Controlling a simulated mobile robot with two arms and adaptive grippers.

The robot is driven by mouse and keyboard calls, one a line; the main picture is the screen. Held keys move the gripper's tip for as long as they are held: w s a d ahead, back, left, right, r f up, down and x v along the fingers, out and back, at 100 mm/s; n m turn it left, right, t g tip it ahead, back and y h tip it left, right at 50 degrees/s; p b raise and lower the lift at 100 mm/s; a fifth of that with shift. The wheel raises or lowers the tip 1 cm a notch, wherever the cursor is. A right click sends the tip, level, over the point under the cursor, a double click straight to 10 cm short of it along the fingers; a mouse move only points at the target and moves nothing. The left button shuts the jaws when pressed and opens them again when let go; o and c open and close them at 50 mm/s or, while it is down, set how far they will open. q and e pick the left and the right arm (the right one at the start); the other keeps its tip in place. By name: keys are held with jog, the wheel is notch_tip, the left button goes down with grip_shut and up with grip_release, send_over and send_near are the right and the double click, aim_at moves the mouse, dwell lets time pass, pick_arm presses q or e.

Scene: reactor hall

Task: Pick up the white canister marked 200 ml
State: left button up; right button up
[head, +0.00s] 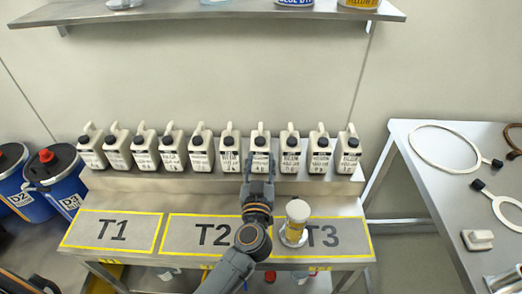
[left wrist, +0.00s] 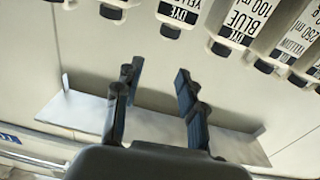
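Several white canisters with black caps and dark labels stand in a row on the step at the back of the table. I cannot make out a 200 ml marking in either view. My left gripper (head: 259,162) is in front of a canister (head: 260,139) right of the row's middle, partly covering it. In the left wrist view the left gripper (left wrist: 157,78) is open with nothing between its fingers. My right gripper is out of view.
The table front has yellow-edged areas T1 (head: 112,230), T2 and T3; a white-topped cylinder (head: 297,212) stands by T3. Blue drums (head: 58,180) stand left. A side table (head: 430,175) with ring tools is right. A wall shelf (head: 200,14) hangs above.

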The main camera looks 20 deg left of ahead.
aim_at(260, 130)
pick_arm(q)
jog(key=x, duration=0.8)
jog(key=shift+s+a+f+b, duration=0.1)
jog(key=shift+a+f+b, duration=0.15)
jog(key=shift+f+b, duration=0.15)
jog(key=shift+w+a, duration=0.15)
jog(key=shift+w, duration=0.3)
jog(key=b+x, duration=0.1)
jog(key=x, duration=0.4)
jog(key=shift+w, duration=0.1)
jog(key=shift+c, duration=0.2)
jog(key=c, duration=0.7)
grip_shut()
jog(key=shift+r, duration=0.1)
